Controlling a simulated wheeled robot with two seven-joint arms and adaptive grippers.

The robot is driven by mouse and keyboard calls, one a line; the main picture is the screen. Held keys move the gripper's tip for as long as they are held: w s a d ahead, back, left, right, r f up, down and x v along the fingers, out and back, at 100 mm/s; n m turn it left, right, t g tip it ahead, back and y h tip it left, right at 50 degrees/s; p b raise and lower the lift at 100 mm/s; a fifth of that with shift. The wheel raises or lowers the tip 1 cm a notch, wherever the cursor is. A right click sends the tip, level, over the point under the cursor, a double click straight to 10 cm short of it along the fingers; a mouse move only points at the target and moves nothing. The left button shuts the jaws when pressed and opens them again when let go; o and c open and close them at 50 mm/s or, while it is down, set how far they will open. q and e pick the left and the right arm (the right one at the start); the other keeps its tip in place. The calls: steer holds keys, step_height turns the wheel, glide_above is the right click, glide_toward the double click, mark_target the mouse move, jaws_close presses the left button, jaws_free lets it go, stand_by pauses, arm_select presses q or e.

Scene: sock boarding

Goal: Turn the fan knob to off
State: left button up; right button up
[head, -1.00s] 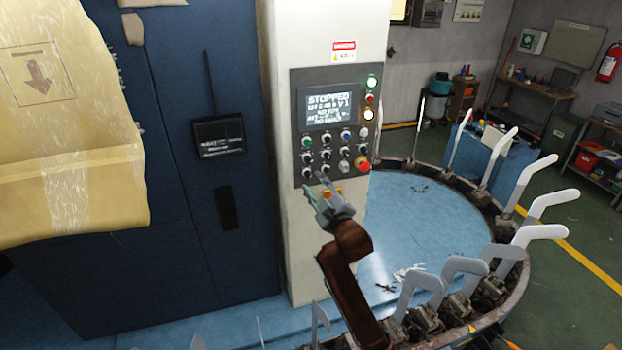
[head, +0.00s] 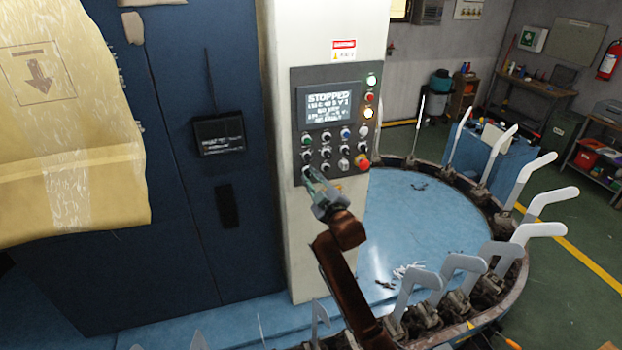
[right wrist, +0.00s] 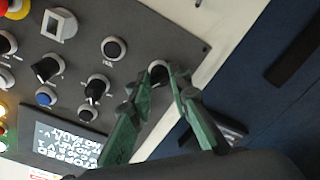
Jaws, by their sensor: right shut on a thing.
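The grey control panel (head: 351,100) on the white column has rows of knobs and buttons under a screen (head: 329,106) that reads STOPPED. My right gripper (head: 312,177) is at the panel's lower left corner. In the right wrist view, its green fingers (right wrist: 164,76) are shut on a dark round knob (right wrist: 158,69) near that corner, partly hidden between the fingertips. The knob's label and setting cannot be read, so I cannot tell from lettering that it is the fan knob. My left gripper is not in view.
Other black knobs (right wrist: 97,87) sit close beside the gripped one. A red emergency button (head: 362,162) is at the panel's lower right. A round blue table (head: 425,215) ringed with white sock forms (head: 545,200) stands to the right. Yellow wrapping (head: 75,130) hangs at left.

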jaws_close()
steer(key=shift+r+n, duration=0.1)
steer(key=shift+n, duration=0.3)
steer(key=shift+d+n+p, duration=0.1)
steer(key=shift+n+p, duration=0.75)
steer(key=shift+n, duration=0.25)
steer(key=n+p, duration=0.2)
steer(key=n, duration=0.1)
steer(key=shift+r, duration=0.15)
steer(key=n+p, duration=0.3)
steer(key=n, duration=0.2)
steer(key=shift+n, duration=0.3)
